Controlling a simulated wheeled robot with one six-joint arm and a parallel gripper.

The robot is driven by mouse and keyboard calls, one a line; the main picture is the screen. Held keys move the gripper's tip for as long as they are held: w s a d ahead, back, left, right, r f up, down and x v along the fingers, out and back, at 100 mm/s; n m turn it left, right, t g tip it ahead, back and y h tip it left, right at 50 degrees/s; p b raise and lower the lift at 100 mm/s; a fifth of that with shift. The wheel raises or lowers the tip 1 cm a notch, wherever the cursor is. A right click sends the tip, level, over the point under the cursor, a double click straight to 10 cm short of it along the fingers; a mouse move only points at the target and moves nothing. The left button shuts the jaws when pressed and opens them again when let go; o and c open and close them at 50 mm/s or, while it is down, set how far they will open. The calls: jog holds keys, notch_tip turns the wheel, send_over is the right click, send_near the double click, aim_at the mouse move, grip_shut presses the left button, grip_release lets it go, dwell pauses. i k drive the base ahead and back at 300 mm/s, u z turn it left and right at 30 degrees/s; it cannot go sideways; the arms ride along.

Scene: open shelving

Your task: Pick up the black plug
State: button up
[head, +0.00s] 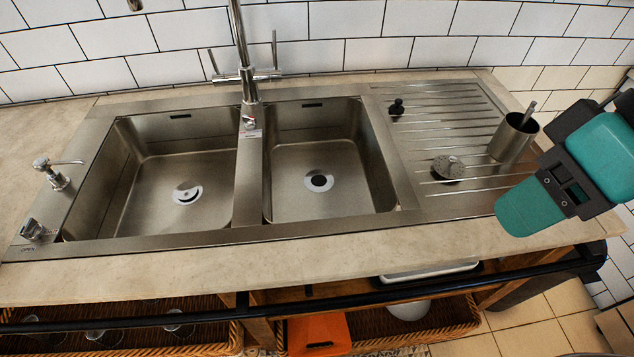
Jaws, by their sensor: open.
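The black plug (397,107) is a small dark piece with a knob on top. It stands on the ribbed steel drainboard (465,205), near the back, just right of the right sink basin. My gripper (520,208) is at the right of the head view, with teal and black parts, in front of and to the right of the plug. It is open and well apart from the plug. Its broad teal side faces the camera, so the gap between its fingers is hidden. I see nothing held in it.
A round perforated strainer (448,168) and a metal cup (513,137) with a utensil stand on the drainboard. The right basin (320,180) and left basin (180,190) are empty. A tall faucet (245,75) rises between them. A dark rail (400,292) runs below the counter's front edge.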

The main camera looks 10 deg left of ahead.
aim_at(396, 109)
jog(key=u, duration=0.05)
jog(key=k, duration=1.1)
jog(key=z, duration=0.7)
jog(key=i, duration=1.35)
jog(key=u, duration=0.95)
jog(key=i, duration=0.25)
jog(key=u, duration=0.3)
